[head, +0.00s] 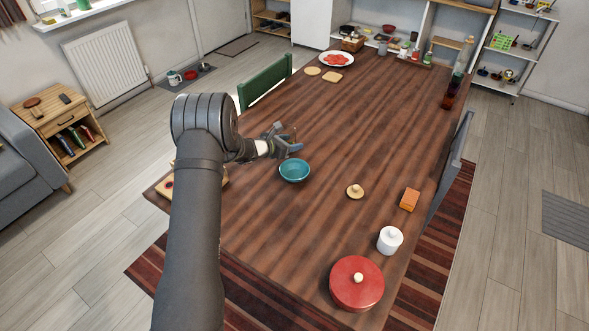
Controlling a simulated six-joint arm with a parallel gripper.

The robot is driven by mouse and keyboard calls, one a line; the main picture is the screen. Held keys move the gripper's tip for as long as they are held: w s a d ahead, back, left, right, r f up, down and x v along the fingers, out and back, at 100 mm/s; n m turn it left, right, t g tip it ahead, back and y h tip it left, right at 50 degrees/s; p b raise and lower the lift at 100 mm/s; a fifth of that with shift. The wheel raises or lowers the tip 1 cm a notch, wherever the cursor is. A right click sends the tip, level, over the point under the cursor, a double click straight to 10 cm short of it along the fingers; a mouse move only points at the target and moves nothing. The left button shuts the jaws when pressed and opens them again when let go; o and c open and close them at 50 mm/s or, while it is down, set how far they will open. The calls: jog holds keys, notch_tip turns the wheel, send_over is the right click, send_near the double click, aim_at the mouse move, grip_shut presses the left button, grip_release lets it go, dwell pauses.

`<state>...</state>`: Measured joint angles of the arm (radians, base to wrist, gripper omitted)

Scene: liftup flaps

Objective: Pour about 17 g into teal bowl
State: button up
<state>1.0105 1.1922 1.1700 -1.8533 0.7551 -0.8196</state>
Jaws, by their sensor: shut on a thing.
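The teal bowl (294,171) stands upright on the wooden table, just right of and below my gripper in the head view. Its inside looks empty, though it is too small to be sure. My gripper (284,143) is above the table at the bowl's upper left edge. It is shut on a small held thing, which the fingers and wrist largely hide. A blue-grey part (293,148) shows at the fingertips, and I cannot tell whether it belongs to the gripper or the held thing. No stream of material is visible.
A wooden lid (355,191), an orange box (409,200), a white jar (390,240) and a red lidded pot (357,284) stand right of the bowl. A plate with red food (337,58) and boards are at the far end. The middle of the table is clear.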

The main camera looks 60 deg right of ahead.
jog(key=w, duration=0.1)
jog(key=w+f, duration=0.1)
jog(key=w, duration=0.1)
jog(key=shift+w+a+f, duration=0.3)
jog(key=shift+w+a, duration=0.05)
jog(key=shift+w, duration=0.05)
jog(key=shift+a+f, duration=0.1)
jog(key=shift+f, duration=0.05)
